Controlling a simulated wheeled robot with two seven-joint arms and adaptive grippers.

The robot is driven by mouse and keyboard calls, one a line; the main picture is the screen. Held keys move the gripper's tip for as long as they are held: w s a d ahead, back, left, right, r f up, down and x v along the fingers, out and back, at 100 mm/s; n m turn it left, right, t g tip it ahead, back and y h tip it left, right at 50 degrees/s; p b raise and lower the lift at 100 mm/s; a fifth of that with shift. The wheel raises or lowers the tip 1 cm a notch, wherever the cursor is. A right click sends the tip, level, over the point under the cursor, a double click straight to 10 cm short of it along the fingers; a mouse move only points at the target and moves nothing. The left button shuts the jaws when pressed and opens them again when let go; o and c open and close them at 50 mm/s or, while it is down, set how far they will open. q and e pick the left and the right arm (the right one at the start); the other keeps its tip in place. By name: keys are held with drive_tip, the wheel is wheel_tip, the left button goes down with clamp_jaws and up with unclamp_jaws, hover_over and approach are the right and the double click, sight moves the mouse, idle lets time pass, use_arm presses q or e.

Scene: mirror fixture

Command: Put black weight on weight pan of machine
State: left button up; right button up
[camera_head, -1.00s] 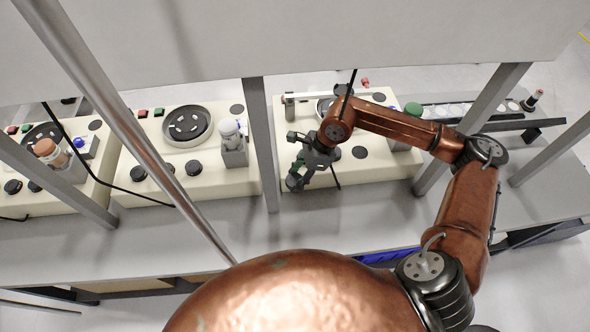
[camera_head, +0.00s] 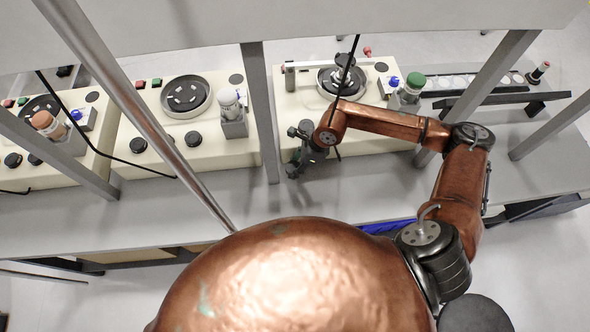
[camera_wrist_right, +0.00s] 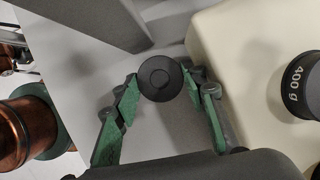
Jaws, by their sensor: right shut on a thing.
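In the right wrist view, a round black weight (camera_wrist_right: 160,78) sits between the green-padded fingers of my right gripper (camera_wrist_right: 162,84), which is shut on it. Grey table surface lies beneath it, beside the cream machine's edge. In the head view, my right gripper (camera_head: 296,152) is at the front left corner of the right-hand machine (camera_head: 380,141), and I cannot make out the weight there. That machine's round weight pan (camera_head: 334,90) is behind the gripper, partly hidden by a black cable and a dark part. My left gripper is not in view.
A black piece marked 400 g (camera_wrist_right: 303,86) is on the machine beside the held weight. A grey post (camera_head: 262,110) stands just left of the gripper. A green-capped bottle (camera_head: 412,88) stands right of the pan. The table front (camera_head: 375,180) is clear.

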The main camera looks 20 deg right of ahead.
drive_tip(key=shift+f, duration=1.9)
drive_tip(key=shift+f, duration=0.1)
drive_tip(key=shift+f, duration=0.15)
drive_tip(key=o, duration=1.2)
drive_tip(key=shift+o, duration=0.4)
